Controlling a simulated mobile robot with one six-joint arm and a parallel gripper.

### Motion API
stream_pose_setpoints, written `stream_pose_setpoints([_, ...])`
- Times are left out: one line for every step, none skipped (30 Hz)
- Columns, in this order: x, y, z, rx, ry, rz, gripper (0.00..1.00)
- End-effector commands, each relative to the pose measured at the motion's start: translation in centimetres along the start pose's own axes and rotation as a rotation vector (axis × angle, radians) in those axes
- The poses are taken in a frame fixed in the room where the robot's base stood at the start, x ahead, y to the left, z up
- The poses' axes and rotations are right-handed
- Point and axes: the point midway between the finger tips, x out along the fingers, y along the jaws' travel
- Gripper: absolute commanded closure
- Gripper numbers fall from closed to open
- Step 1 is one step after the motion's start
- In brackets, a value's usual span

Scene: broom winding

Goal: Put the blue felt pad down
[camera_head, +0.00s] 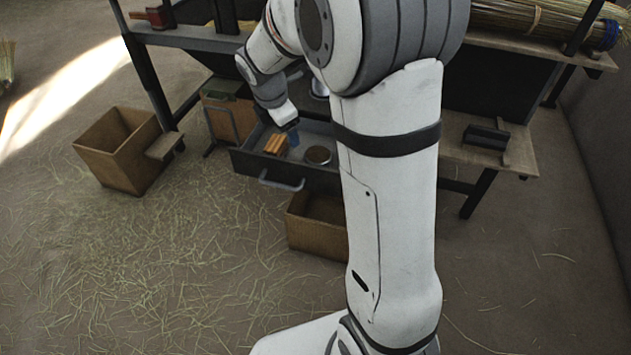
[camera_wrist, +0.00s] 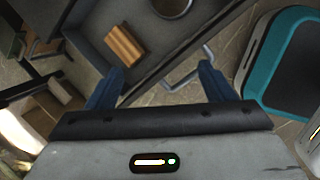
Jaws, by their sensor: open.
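My gripper (camera_wrist: 161,72) is open, its two blue fingers apart with nothing visible between them. In the head view my gripper (camera_head: 292,138) hangs over the open dark drawer (camera_head: 262,168). The drawer's wall and floor also show in the wrist view (camera_wrist: 92,42). I cannot make out the blue felt pad for certain; the small blue patch by the gripper in the head view may be a finger. An orange-brown block (camera_head: 275,143) lies in the drawer, and shows in the wrist view (camera_wrist: 125,45). A round tin (camera_head: 318,155) lies right of it.
A metal handle (camera_head: 280,185) juts from the drawer front. An open box (camera_head: 118,150) stands on the floor at left, another (camera_head: 317,222) below the drawer. A dark block (camera_head: 486,136) sits on the bench's right shelf. Straw litters the open floor at left.

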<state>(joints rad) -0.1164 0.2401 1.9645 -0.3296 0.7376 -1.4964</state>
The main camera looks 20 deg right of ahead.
Motion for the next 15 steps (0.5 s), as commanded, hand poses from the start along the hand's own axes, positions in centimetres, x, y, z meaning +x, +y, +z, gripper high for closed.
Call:
stream_pose_setpoints([-1.4, -2.2, 0.2, 0.155, 0.013, -0.008, 0.24])
stream_pose_setpoints([-2.1, -3.5, 0.2, 0.258, 0.023, -0.017, 0.24])
stream_pose_setpoints([-2.9, -5.3, 0.2, 0.393, 0.034, -0.033, 0.24])
stream_pose_setpoints([-3.4, -6.6, 0.1, 0.494, 0.041, -0.043, 0.24])
stream_pose_setpoints([-4.0, -7.9, 0.0, 0.595, 0.049, -0.055, 0.24])
stream_pose_setpoints([-4.7, -9.7, -0.2, 0.729, 0.057, -0.072, 0.24])
stream_pose_setpoints([-5.1, -11.1, -0.3, 0.829, 0.063, -0.085, 0.24])
stream_pose_setpoints([-5.5, -12.4, -0.6, 0.929, 0.068, -0.099, 0.24])
stream_pose_setpoints([-6.0, -14.1, -0.9, 1.059, 0.073, -0.120, 0.24])
stream_pose_setpoints([-6.4, -15.3, -1.2, 1.153, 0.077, -0.135, 0.24])
stream_pose_setpoints([-6.7, -16.5, -1.5, 1.242, 0.080, -0.150, 0.24])
stream_pose_setpoints([-7.0, -18.0, -1.8, 1.354, 0.081, -0.170, 0.24])
stream_pose_setpoints([-7.2, -19.0, -2.1, 1.432, 0.082, -0.185, 0.24])
stream_pose_setpoints([-7.3, -19.9, -2.4, 1.502, 0.083, -0.197, 0.24])
stream_pose_setpoints([-7.5, -20.9, -2.8, 1.587, 0.083, -0.214, 0.24])
